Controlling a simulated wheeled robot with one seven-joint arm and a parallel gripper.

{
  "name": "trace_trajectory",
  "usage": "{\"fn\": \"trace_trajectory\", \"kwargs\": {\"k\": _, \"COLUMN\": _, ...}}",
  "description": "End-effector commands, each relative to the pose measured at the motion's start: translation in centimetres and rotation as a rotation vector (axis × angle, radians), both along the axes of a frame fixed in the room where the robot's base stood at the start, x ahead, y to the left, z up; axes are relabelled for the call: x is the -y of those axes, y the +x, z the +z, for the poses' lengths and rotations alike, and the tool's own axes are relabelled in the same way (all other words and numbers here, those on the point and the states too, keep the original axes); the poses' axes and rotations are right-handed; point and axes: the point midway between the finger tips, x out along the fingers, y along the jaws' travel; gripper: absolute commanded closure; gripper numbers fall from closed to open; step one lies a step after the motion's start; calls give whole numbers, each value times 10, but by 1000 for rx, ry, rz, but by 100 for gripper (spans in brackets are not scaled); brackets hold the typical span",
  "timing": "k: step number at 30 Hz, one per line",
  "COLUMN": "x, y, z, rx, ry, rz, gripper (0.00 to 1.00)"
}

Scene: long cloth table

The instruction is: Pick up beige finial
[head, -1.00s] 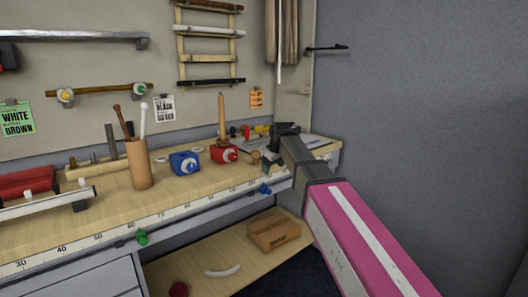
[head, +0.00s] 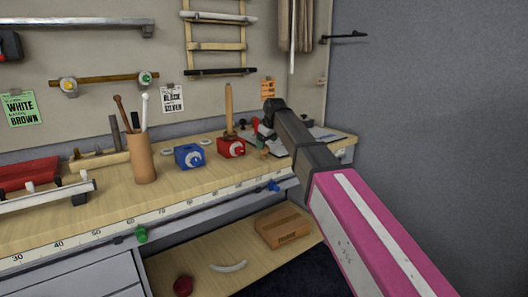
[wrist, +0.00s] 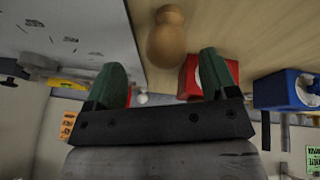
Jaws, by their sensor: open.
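The beige finial (wrist: 166,38) is a small, rounded, wood-coloured knob on the bench top in the wrist view. It lies beyond my fingertips, roughly in line with the gap between them.
A red block (head: 231,147) with a wooden rod behind it stands close left of the finial. A blue block (head: 189,156) and a wooden cup with sticks (head: 143,160) stand further left. A grey plate (wrist: 70,35) lies beside the finial.

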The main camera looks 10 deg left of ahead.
Motion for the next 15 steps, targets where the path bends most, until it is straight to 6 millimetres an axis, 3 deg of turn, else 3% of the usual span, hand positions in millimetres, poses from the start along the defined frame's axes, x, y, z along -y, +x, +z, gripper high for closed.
{"fn": "trace_trajectory", "kwargs": {"k": 11, "x": -14, "y": 9, "z": -42, "rx": -2, "ry": 0, "rz": -1, "gripper": 21}}
{"fn": "trace_trajectory", "kwargs": {"k": 15, "x": -16, "y": 11, "z": -47, "rx": 0, "ry": 0, "rz": 0, "gripper": 21}}
